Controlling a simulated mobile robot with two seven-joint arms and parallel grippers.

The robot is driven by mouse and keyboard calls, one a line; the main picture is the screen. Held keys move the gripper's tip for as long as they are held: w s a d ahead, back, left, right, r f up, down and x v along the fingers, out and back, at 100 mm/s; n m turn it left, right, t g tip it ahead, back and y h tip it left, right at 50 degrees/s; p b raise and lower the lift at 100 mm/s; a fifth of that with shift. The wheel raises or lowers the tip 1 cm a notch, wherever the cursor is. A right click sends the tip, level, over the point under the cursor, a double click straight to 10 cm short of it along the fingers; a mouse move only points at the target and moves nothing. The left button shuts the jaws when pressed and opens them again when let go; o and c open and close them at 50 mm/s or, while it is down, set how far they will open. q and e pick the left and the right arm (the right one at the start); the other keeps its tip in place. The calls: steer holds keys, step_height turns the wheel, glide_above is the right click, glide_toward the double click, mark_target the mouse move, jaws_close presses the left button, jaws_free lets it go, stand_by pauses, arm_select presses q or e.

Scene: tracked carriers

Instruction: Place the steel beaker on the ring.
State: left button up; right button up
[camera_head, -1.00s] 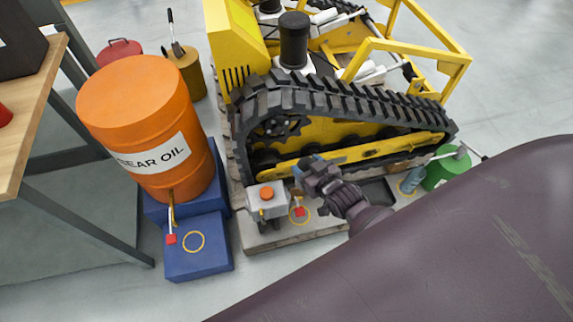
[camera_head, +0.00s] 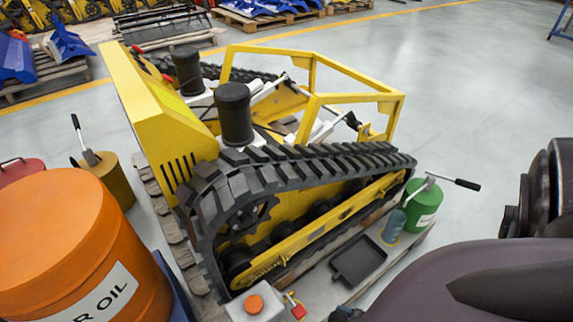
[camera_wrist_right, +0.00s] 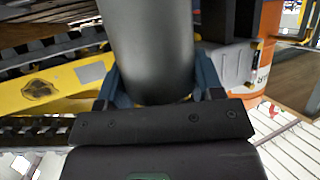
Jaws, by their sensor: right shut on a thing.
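The steel beaker (camera_wrist_right: 152,50) is a smooth dark grey cylinder in the right wrist view, large and close. My right gripper (camera_wrist_right: 160,88) is shut on it, with a blue finger on each side. The beaker's far end is cut off by the picture's top edge. In the head view my right arm fills the lower right, and the beaker cannot be made out there. A thin yellow ring (camera_head: 386,241) shows at the foot of a blue-grey cylinder (camera_head: 393,226) on the pallet. My left gripper is not in view.
The yellow tracked carrier (camera_head: 290,235) fills the middle. A black tray (camera_head: 358,262) and a green can (camera_head: 423,205) with a lever lie along its near side. A grey box with an orange knob (camera_head: 254,302) and an orange drum (camera_head: 70,250) are at the lower left.

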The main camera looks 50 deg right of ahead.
steer(key=s+f, duration=0.2)
steer(key=shift+s+d+b, duration=0.1)
steer(key=shift+s+b, duration=0.2)
steer(key=shift+s, duration=0.1)
steer(key=r+b+x, duration=0.1)
steer(key=x, duration=0.4)
steer(key=w+r+b+x, duration=0.1)
steer(key=x, duration=0.5)
steer(key=r+b+x, duration=0.1)
steer(key=x, duration=0.5)
steer(key=shift+w+a+r, duration=0.3)
steer(key=shift+a+r, duration=0.05)
steer(key=shift+w+f+b, duration=0.15)
steer(key=shift+f+b, duration=0.2)
steer(key=shift+b, duration=0.05)
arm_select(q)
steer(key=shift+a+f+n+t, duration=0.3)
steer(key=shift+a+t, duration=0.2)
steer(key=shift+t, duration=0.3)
arm_select(e)
steer(key=shift+w, duration=0.1)
steer(key=shift+r, duration=0.1)
